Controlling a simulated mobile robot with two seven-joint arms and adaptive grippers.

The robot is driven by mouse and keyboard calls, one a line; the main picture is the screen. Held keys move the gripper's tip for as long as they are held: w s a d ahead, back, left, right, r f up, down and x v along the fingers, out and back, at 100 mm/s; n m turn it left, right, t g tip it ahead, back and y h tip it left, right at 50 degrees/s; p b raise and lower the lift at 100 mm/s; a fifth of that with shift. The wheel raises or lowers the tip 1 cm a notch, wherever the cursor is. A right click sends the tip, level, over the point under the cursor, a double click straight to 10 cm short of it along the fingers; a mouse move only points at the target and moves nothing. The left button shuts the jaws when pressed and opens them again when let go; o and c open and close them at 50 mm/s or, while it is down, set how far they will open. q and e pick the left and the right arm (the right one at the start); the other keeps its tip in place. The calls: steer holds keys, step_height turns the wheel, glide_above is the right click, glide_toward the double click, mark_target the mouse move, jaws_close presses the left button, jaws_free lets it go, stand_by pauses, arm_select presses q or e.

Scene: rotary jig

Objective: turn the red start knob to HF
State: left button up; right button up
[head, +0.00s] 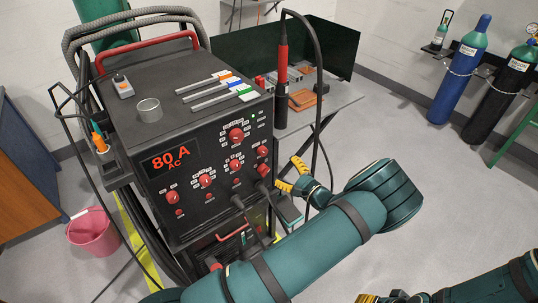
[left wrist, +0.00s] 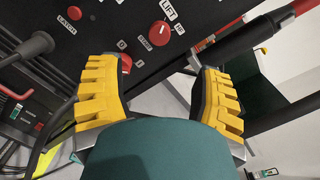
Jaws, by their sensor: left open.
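The red start knob (left wrist: 159,33) is on the black front panel in the left wrist view, with LIFT and HF labels beside it. I cannot tell where its pointer stands. A second red knob (left wrist: 125,62) sits just below and left of it, nearer the fingers. My left gripper (left wrist: 160,88) is open, its yellow fingers spread apart with nothing between them, short of the panel. In the head view my left gripper (head: 292,178) is right of the lower right knobs, whose labels are too small to read. Only a bit of my right gripper (head: 368,298) shows at the bottom edge.
The black welding machine (head: 165,185) carries several other red knobs and an 80 A AC display (head: 168,159). A torch (head: 282,75) with a hanging cable stands close by the gripper. A grey table (head: 335,103) is behind; a pink bucket (head: 92,235) stands left.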

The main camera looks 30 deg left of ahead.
mark_target(265, 153)
arm_select(q)
steer(key=b+x, duration=0.1)
steer(key=x, duration=0.9)
steer(key=shift+w+a, duration=0.2)
steer(key=shift+a, duration=0.1)
jaws_close()
